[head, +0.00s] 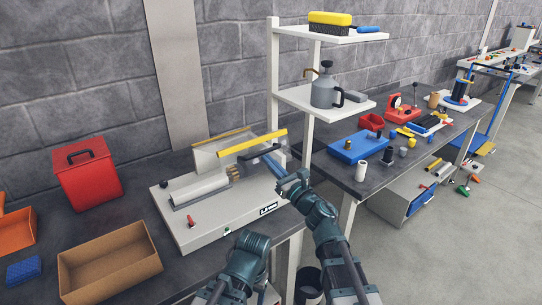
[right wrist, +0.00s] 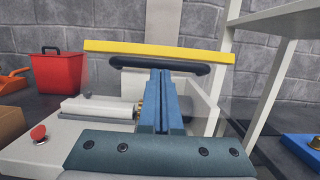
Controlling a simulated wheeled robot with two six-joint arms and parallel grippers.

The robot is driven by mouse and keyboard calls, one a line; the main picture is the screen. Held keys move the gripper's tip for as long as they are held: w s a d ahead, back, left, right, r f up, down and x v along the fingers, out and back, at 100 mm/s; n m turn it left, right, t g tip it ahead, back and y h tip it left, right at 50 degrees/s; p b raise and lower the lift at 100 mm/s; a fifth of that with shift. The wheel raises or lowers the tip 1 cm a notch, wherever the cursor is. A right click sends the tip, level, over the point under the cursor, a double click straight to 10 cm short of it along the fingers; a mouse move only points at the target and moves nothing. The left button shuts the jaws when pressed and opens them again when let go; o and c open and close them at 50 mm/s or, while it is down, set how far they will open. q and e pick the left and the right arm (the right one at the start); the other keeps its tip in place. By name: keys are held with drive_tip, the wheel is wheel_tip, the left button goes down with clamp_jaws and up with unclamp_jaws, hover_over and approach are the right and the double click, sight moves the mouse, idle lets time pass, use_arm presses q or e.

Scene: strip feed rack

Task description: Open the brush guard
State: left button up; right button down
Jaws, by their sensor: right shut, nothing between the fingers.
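The brush guard (head: 238,148) is a clear panelled cover with yellow edges on the pale machine at the left bench. Its front yellow bar (right wrist: 125,48) spans the right wrist view, with a black handle bar (right wrist: 195,67) just below it. My right gripper (head: 268,160) is at the guard's right front. In the right wrist view its blue fingers (right wrist: 161,78) are shut and empty, their tips in line with the handle's middle. I cannot tell whether they touch it. Part of my left arm shows low in the head view; its fingers do not show.
The machine base (head: 240,218) has a red knob (head: 191,221) and a grey roller. A red box (head: 86,172) and a cardboard tray (head: 110,262) stand left of it. A white shelf post (head: 308,100) rises close to the right of the guard. The second bench (head: 385,178) is cluttered.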

drive_tip(key=w+a+r+g+p, duration=0.1)
drive_tip(key=w+a+r+p, duration=0.1)
drive_tip(key=w+r+p, duration=0.4)
drive_tip(key=w+a+r+h+p, duration=0.1)
drive_tip(key=a+r+p, duration=0.2)
drive_tip(key=r+p, duration=0.55)
drive_tip(key=w+a+r+g+p, duration=0.1)
drive_tip(key=w+a+r+p, duration=0.1)
drive_tip(key=w+r+p, duration=0.4)
drive_tip(key=w+a+r+p, duration=0.4)
drive_tip(key=w+a+p, duration=0.1)
drive_tip(key=a+p, duration=0.1)
drive_tip(key=shift+r, duration=0.4)
drive_tip(key=shift+s, duration=0.15)
